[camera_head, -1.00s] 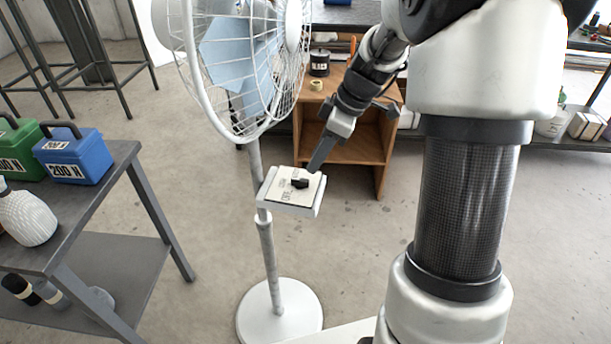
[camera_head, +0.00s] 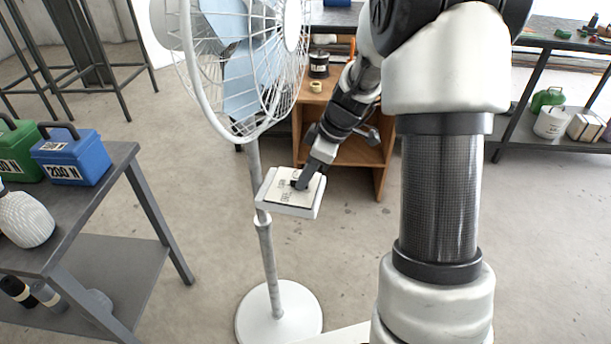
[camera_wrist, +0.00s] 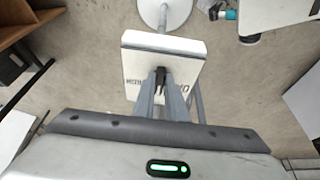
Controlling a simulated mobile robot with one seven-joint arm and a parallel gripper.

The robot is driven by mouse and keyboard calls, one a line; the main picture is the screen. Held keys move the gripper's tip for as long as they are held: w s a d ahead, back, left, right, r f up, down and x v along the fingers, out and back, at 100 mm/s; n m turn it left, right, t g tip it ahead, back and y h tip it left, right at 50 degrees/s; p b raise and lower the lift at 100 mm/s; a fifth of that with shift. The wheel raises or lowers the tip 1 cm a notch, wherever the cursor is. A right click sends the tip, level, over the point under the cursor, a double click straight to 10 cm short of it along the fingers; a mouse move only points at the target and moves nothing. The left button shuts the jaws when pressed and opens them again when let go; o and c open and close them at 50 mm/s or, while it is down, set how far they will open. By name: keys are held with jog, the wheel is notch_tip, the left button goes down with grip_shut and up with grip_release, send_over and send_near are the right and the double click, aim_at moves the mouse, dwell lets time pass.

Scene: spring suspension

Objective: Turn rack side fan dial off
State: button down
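The fan's control box (camera_head: 290,207) is a white slab on the fan's pole, with a pale, lettered top plate. It also shows in the wrist view (camera_wrist: 190,66). The black dial (camera_wrist: 161,76) sits on this plate. In the head view my gripper hides most of the dial. My gripper (camera_head: 302,181) reaches down to the plate from the upper right. In the wrist view its two fingers (camera_wrist: 162,88) lie close together, one on each side of the dial. I cannot tell whether they touch it. The dial's pointing direction is not readable.
The fan cage (camera_head: 245,70) stands close above the box, left of my arm. The fan's round base (camera_head: 279,312) is on the floor. A wooden shelf (camera_head: 383,160) is behind my gripper. A grey table (camera_head: 120,160) with blue and green weights is at left.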

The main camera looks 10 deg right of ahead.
jog(key=shift+b, duration=0.3)
jog(key=shift+w+d+f+n+g+b, duration=0.15)
jog(key=shift+n+g+b, duration=0.25)
jog(key=shift+n+b, duration=0.45)
jog(key=n, duration=0.1)
jog(key=n+g, duration=0.1)
jog(key=n, duration=0.1)
jog(key=shift+w+y+b, duration=0.2)
jog(key=shift+y+b, duration=0.1)
jog(key=n, duration=0.1)
jog(key=n+g, duration=0.1)
jog(key=n, duration=0.1)
jog(key=shift+w+r+p, duration=0.2)
jog(key=shift+r+p, duration=0.1)
jog(key=shift+p, duration=0.1)
jog(key=shift+w+n+g+h+p, duration=0.2)
jog(key=shift+n+g+p, duration=0.25)
jog(key=shift+n, duration=0.6)
jog(key=shift+w+n+g+h+p, duration=0.15)
jog(key=shift+n+g+p, duration=0.25)
jog(key=shift+n, duration=0.6)
jog(key=shift+s+a+f, duration=0.1)
jog(key=shift+a, duration=0.1)
jog(key=c, duration=1.8)
grip_release()
